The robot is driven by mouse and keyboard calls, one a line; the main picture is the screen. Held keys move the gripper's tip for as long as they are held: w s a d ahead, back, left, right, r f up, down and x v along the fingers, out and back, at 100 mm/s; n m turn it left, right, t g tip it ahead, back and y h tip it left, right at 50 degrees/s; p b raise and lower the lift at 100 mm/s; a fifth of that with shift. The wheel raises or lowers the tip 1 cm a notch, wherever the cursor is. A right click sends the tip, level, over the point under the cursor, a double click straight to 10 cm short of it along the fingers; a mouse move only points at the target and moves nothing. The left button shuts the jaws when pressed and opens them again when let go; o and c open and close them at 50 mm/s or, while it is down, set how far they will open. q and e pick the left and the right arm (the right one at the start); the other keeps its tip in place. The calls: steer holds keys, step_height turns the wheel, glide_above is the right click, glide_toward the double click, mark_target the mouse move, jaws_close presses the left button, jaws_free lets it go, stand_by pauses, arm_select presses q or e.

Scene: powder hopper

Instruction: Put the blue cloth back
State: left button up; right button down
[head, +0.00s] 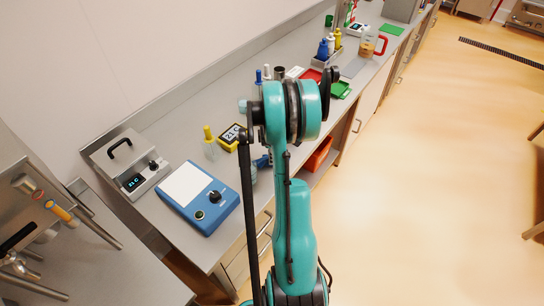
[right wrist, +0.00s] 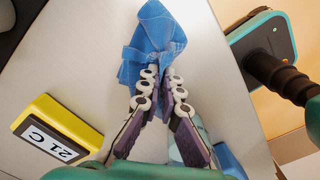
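The blue cloth (right wrist: 152,42) is bunched and creased in the right wrist view. My right gripper (right wrist: 158,80) has its two purple fingers closed together on the lower part of the cloth, which sticks out past the fingertips over the grey bench. In the head view my teal right arm reaches over the bench and hides most of this gripper. A small blue patch shows beside the arm there, but I cannot tell whether it is the cloth. My left gripper is in neither view.
A yellow timer (right wrist: 55,136) lies left of the fingers; it also shows in the head view (head: 231,137). A blue-framed device (head: 198,197) and a grey device (head: 130,165) stand at the near end. Bottles in a caddy (head: 328,52) and a green tray (head: 341,90) stand farther along.

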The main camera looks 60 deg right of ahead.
steer(key=c, duration=1.3)
jaws_free()
steer(key=shift+s+a+r+p, duration=0.15)
steer(key=shift+r+p, duration=0.15)
steer(key=shift+r, duration=0.25)
steer(key=shift+s+a+r+p, duration=0.1)
steer(key=shift+a+r+p, duration=0.15)
steer(key=shift+r, duration=0.25)
steer(key=shift+s+a+r+p, duration=0.1)
steer(key=shift+r+p, duration=0.2)
steer(key=shift+r, duration=0.25)
steer(key=r+p, duration=0.1)
steer(key=r, duration=0.1)
steer(key=s+a+r+p, duration=0.1)
steer(key=r, duration=0.1)
steer(key=a+r+p, duration=0.1)
steer(key=r+p, duration=0.1)
steer(key=shift+s+a+r, duration=0.2)
steer(key=shift+a+r, duration=0.05)
steer(key=shift+r, duration=0.1)
